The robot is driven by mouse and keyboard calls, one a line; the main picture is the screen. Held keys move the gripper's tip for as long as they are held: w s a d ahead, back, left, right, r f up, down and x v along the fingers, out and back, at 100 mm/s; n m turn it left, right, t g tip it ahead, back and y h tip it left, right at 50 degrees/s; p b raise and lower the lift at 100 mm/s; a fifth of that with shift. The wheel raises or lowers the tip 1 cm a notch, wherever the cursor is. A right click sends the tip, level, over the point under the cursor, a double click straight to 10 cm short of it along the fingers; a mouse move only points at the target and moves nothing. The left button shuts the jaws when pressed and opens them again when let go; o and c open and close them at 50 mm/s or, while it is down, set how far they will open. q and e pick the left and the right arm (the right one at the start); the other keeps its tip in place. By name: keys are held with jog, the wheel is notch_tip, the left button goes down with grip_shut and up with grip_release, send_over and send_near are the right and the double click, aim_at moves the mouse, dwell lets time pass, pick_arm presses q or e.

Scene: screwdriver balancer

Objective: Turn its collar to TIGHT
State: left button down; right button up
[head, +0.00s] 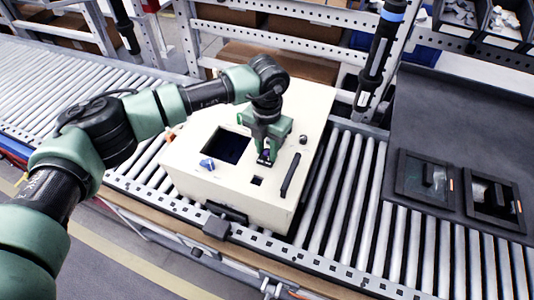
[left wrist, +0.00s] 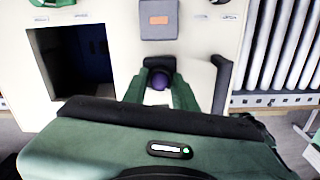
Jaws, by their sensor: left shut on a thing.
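My left gripper (head: 265,155) reaches down onto the top of a cream box (head: 185,174). It is shut on a small dark purple knob (left wrist: 160,82), which shows between the green fingers in the left wrist view. The fingers hide most of the knob in the head view. A black tool (head: 377,52) with a blue ring (head: 392,14) hangs upright behind the box, apart from my gripper. A second black tool (head: 124,26) hangs at the upper left. I cannot read any TIGHT mark on either. My right gripper is not in view.
The box stands on a roller conveyor (head: 352,185). Its top has a dark square opening (head: 226,146), a blue lever (head: 207,163) and a black bar handle (head: 290,174). Two dark trays (head: 424,177) lie at the right. Bare rollers lie between box and trays.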

pick_arm(q)
jog(key=m+b, duration=0.9)
jog(key=b, duration=0.2)
jog(key=shift+f+b, duration=0.2)
jog(key=shift+b, duration=0.2)
jog(key=m+b, duration=0.2)
jog(key=m, duration=0.1)
jog(key=shift+r+m, duration=0.1)
jog(key=shift+m, duration=0.2)
jog(key=shift+r+m+b, duration=0.15)
jog(key=shift+m+b, duration=0.75)
jog(key=shift+m, duration=0.6)
jog(key=c, duration=1.1)
grip_release()
